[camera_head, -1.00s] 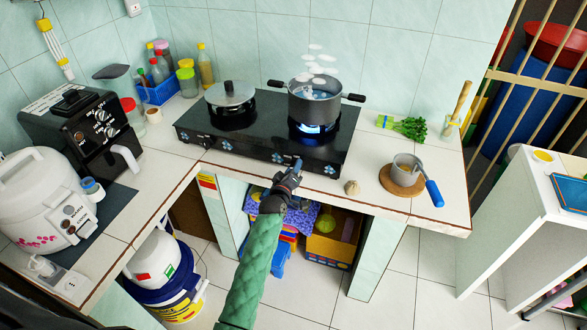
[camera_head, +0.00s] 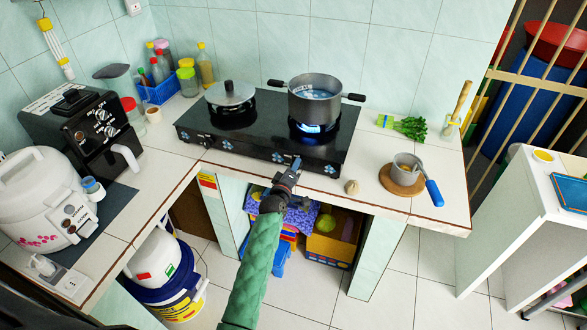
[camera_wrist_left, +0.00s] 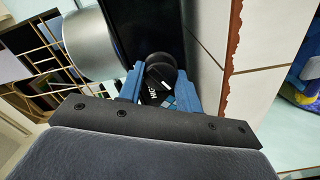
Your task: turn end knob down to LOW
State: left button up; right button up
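The black two-burner stove (camera_head: 263,125) stands on the tiled counter. The end knob (camera_wrist_left: 158,68) is a dark round knob on its front panel, beside white lettering that I cannot read in full. My left gripper (camera_head: 295,165) is at the right end of that panel and hides the knob in the head view. In the left wrist view its blue fingers (camera_wrist_left: 158,82) lie on both sides of the knob and appear to touch it. A grey pot (camera_head: 314,105) sits on the right burner over a blue flame (camera_head: 311,128). My right gripper is not in view.
A lidded pan (camera_head: 230,95) is on the left burner. A garlic bulb (camera_head: 351,187) and a small saucepan (camera_head: 404,168) on a round board lie right of my gripper. The counter's front edge runs just below the stove. Open floor lies in front.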

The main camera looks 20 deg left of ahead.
pick_arm(q)
jog(key=o, duration=0.4)
jog(key=shift+o, duration=0.2)
jog(key=shift+s, duration=0.1)
jog(key=shift+s+f, duration=0.15)
jog(key=shift+s, duration=0.1)
jog(key=s+b, duration=0.2)
jog(key=s, duration=0.5)
jog(key=shift+a, duration=0.15)
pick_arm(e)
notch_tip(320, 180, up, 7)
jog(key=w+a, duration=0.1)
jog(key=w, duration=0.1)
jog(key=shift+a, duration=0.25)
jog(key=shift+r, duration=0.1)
